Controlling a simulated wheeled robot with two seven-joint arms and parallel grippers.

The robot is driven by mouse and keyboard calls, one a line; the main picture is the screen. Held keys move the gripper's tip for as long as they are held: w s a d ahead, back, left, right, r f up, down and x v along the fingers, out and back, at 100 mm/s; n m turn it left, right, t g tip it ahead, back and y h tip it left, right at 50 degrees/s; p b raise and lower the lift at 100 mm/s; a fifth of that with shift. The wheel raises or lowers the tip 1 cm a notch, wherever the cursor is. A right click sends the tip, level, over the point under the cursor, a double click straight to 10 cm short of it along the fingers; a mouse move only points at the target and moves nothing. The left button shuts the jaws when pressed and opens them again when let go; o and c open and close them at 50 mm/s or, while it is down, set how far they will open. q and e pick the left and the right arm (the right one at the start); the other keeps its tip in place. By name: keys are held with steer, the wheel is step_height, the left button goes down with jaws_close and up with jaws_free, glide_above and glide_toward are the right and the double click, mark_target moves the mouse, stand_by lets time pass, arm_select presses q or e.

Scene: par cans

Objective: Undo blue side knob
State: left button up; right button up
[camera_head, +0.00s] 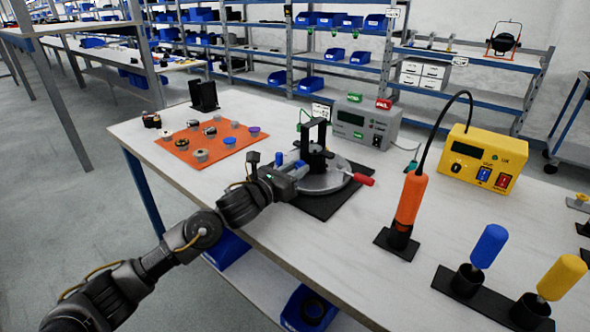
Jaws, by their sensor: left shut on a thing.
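A round grey fixture (325,184) with a black upright frame (317,140) stands on a black mat (328,206) on the bench. A red handle (360,179) sticks out on its right. A blue side knob (298,164) shows at its left side, with another blue piece (279,158) close by. My left gripper (291,171) reaches in from the left and is shut at the blue side knob. Its fingertips are small and partly merge with the fixture, so the exact grip is hard to see. My right gripper is not in view.
An orange mat (183,150) with several small round parts lies to the left. A grey box (364,124) and a yellow box (484,160) stand behind and right. An orange tool (410,199) stands upright; blue (489,246) and yellow (561,277) handles stand in front right.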

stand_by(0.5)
arm_select(q)
steer(key=o, duration=0.7)
steer(key=v, duration=1)
steer(key=shift+s+a, duration=0.25)
steer(key=shift+s, duration=0.05)
